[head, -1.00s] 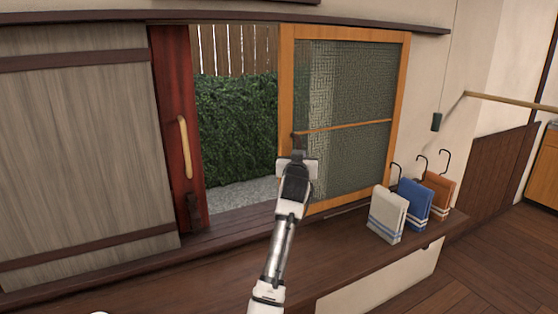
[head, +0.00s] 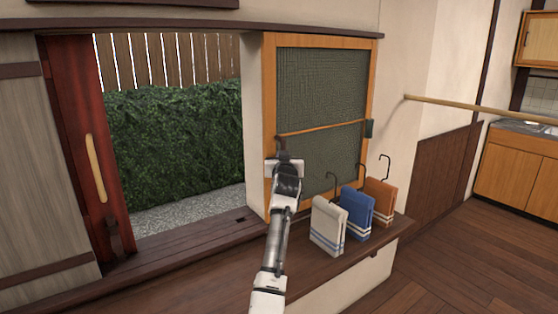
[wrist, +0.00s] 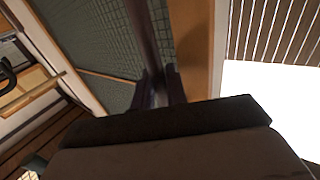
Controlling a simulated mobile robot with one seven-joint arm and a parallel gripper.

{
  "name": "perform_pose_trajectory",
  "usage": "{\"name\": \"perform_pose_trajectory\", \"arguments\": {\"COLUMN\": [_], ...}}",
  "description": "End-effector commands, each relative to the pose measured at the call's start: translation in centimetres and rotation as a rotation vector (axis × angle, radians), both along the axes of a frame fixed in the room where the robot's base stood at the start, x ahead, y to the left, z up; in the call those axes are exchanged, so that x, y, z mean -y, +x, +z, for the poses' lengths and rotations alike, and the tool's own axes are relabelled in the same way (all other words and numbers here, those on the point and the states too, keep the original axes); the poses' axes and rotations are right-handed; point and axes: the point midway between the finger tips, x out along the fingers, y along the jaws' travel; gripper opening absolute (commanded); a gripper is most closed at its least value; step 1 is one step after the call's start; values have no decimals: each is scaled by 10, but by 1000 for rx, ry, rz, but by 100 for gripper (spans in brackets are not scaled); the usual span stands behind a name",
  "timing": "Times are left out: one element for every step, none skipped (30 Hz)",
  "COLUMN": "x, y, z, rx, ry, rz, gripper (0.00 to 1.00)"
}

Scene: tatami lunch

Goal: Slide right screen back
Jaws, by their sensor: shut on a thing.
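The right screen (head: 335,103) is a wood-framed panel with dark mesh and a thin crossbar. In the head view it stands right of the opening, in front of the pale wall. My gripper (head: 282,150) is at the screen's left frame edge, at crossbar height. It is shut on a dark upright part there, likely the screen's handle, which also shows between the fingers in the wrist view (wrist: 157,90). The fingers hide most of that part. The mesh and wooden frame of the screen (wrist: 90,40) fill the left and middle of the wrist view.
A dark red panel (head: 82,150) with a pale handle stands left of the opening. A hedge (head: 175,140) shows outside. A wooden pole (head: 470,107) juts across at the right.

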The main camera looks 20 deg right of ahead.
Motion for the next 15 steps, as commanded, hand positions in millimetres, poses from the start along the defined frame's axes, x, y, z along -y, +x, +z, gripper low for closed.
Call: {"name": "perform_pose_trajectory", "arguments": {"x": [3, 4, 4, 4, 4, 5, 5, 5, 5, 5, 4, 4, 4, 4, 4], "y": [0, 0, 0, 0, 0, 0, 0, 0, 0, 0, 0, 0, 0, 0, 0], "z": [0, 0, 0, 0, 0, 0, 0, 0, 0, 0, 0, 0, 0, 0, 0], "rx": [0, 0, 0, 0, 0, -1, -1, -1, -1, -1, -1, -1, -1, -1, -1], "ry": [0, 0, 0, 0, 0, 1, 1, 0, 0, 0, 0, 0, 0, 0, 0], "rz": [-3, -3, -2, -2, -2, -2, -2, -2, -2, -2, -2, -2, -2, -2, -2], "gripper": [0, 0, 0, 0, 0, 0, 0, 0, 0, 0, 0, 0, 0, 0, 17]}}
